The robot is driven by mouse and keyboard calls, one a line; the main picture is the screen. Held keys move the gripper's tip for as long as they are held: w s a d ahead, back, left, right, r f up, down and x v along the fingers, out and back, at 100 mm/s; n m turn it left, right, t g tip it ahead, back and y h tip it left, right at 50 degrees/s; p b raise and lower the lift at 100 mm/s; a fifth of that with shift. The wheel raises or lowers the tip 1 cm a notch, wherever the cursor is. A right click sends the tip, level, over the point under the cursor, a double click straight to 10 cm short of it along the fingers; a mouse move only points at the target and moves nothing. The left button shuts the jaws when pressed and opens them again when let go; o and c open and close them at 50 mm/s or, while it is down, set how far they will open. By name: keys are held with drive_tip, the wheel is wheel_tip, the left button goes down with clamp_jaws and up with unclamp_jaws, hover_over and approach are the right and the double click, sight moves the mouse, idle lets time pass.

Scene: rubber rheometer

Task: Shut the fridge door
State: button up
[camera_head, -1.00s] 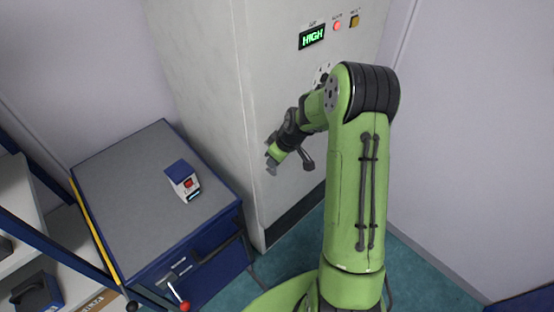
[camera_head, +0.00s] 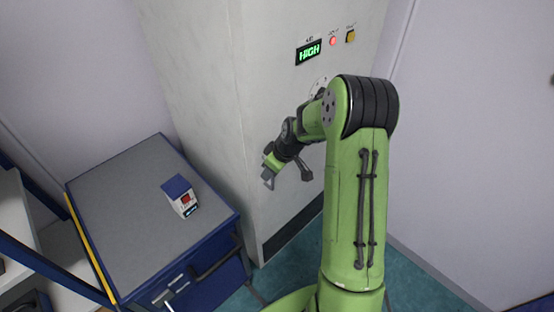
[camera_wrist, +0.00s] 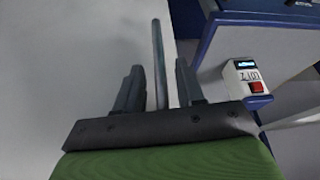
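The fridge appears to be the tall off-white cabinet (camera_head: 205,110) with a green "HIGH" display on its front. My arm hides part of that front, and I cannot tell whether its door stands ajar. My gripper (camera_head: 268,180) is in front of the cabinet's face, near its left vertical edge; contact cannot be made out. In the wrist view my gripper (camera_wrist: 157,85) has its two dark fingers apart. A thin grey upright bar (camera_wrist: 157,45) shows between them, beside a pale surface; I cannot tell whether it is a handle or whether the fingers touch it.
A blue cabinet (camera_head: 130,205) with a grey top stands left of the fridge. A small white and blue device (camera_head: 181,196) sits on it and shows in the wrist view (camera_wrist: 246,79). Shelving (camera_head: 20,230) is at far left. A pale wall (camera_head: 465,140) is at right.

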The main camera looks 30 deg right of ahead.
drive_tip(key=p+v, duration=0.1)
drive_tip(key=v, duration=1.3)
drive_tip(key=shift+s, duration=0.15)
drive_tip(key=s+a+r+m+h, duration=0.2)
drive_tip(key=s+a+r, duration=0.6)
drive_tip(key=s+a+m+t, duration=0.1)
drive_tip(key=s+a+m, duration=0.1)
drive_tip(key=s, duration=0.5)
drive_tip(key=s+a+r+m, duration=0.1)
drive_tip(key=s+a, duration=0.1)
drive_tip(key=s, duration=0.6)
drive_tip(key=shift+r+m+t, duration=0.15)
drive_tip(key=shift+m+t, duration=0.25)
drive_tip(key=shift+a, duration=0.15)
